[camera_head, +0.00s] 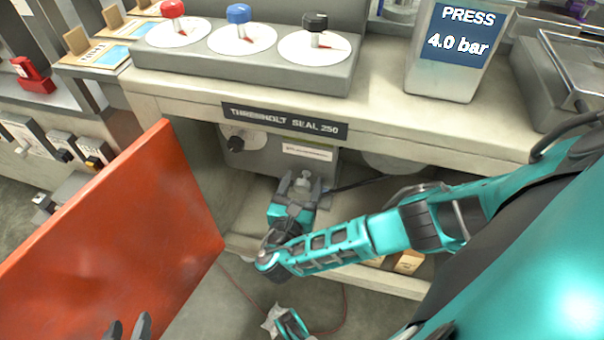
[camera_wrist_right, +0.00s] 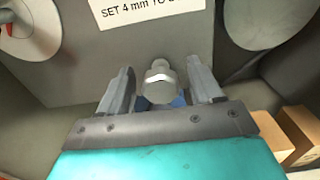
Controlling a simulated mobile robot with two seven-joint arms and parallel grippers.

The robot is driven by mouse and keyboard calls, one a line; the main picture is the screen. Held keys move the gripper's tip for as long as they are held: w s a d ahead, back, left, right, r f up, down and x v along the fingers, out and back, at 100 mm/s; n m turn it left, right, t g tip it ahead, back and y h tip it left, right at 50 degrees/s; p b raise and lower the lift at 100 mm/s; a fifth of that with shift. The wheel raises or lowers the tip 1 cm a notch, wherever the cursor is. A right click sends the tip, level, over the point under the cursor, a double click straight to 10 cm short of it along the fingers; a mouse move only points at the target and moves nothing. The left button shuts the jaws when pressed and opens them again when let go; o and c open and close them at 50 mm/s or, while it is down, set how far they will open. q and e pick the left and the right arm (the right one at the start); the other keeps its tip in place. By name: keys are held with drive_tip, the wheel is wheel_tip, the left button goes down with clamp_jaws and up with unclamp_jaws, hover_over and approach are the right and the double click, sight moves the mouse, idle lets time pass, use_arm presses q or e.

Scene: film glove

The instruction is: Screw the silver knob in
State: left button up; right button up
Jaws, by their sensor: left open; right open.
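The silver knob (camera_wrist_right: 160,82) sits on the front of a grey unit inside the cabinet, below a white label. In the right wrist view it lies between the two fingers of my right gripper (camera_wrist_right: 158,92), with a gap visible on each side. The right gripper is open. In the head view, my right gripper (camera_head: 302,186) reaches into the cabinet with the small knob (camera_head: 303,180) at its fingertips. My left gripper (camera_head: 129,327) shows only as two parted grey fingertips at the lower left edge, open and empty, in front of the red door.
The open red cabinet door (camera_head: 120,235) stands to the left of my right arm. Small boxes (camera_head: 408,262) lie at the cabinet's lower right.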

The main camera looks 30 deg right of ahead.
use_arm(q)
drive_tip(key=shift+w+r, duration=0.1)
use_arm(e)
drive_tip(key=shift+c, duration=0.4)
drive_tip(key=shift+c, duration=0.8)
use_arm(q)
drive_tip(key=shift+d+r, duration=0.1)
use_arm(e)
drive_tip(key=c, duration=0.8)
